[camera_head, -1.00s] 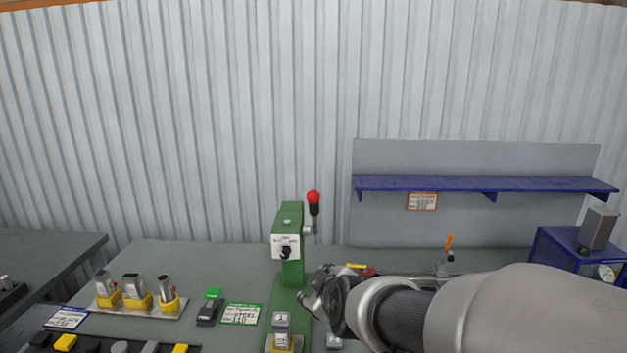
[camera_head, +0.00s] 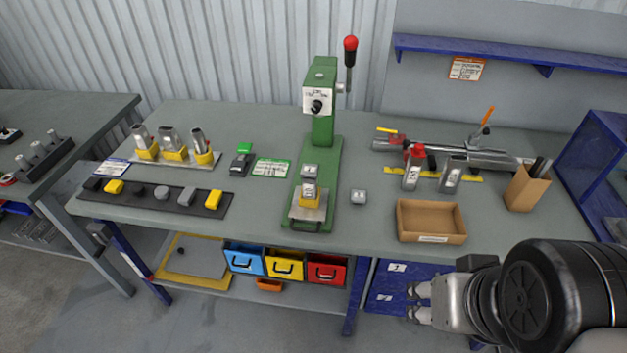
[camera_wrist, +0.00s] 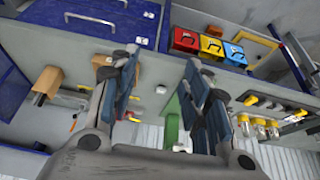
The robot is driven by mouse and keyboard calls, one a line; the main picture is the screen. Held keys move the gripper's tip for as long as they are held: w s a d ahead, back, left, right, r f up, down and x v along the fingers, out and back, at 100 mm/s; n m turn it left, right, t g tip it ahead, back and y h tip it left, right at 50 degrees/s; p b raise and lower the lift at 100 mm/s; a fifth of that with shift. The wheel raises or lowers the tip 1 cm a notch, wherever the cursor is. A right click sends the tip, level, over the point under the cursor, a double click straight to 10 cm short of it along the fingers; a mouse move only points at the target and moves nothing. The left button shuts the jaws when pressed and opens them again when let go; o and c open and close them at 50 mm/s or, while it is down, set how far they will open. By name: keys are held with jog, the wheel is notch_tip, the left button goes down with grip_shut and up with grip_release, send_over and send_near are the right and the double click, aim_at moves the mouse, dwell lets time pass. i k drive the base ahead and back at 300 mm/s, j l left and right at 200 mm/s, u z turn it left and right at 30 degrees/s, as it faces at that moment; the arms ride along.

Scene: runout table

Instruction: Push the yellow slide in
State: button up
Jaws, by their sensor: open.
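A yellow drawer-like box (camera_head: 284,266) with a dark handle sits under the table, between a blue one and a red one. It also shows in the wrist view (camera_wrist: 211,45), where the picture is upside down. How far it sticks out I cannot tell. A yellow holder (camera_head: 310,200) on a plate stands at the foot of the green press (camera_head: 321,130); which yellow thing is the slide is not clear. My gripper (camera_head: 416,302) is low at the right, in front of the table and apart from both. In the wrist view my gripper (camera_wrist: 158,68) is open and empty.
A blue drawer unit (camera_head: 388,284) stands under the table behind my gripper. The blue box (camera_head: 245,257) and red box (camera_head: 326,269) flank the yellow one. A cardboard tray (camera_head: 431,239) lies near the table's front edge. The floor in front, left of my gripper, looks clear.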

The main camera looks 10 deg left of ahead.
aim_at(302, 210)
jog(key=i+l+u, duration=0.1)
jog(key=i+u, duration=0.15)
jog(key=u, duration=0.15)
jog(key=i+l+u, duration=0.15)
jog(key=i+u, duration=0.2)
jog(key=i+l+u, duration=0.15)
jog(key=u, duration=0.25)
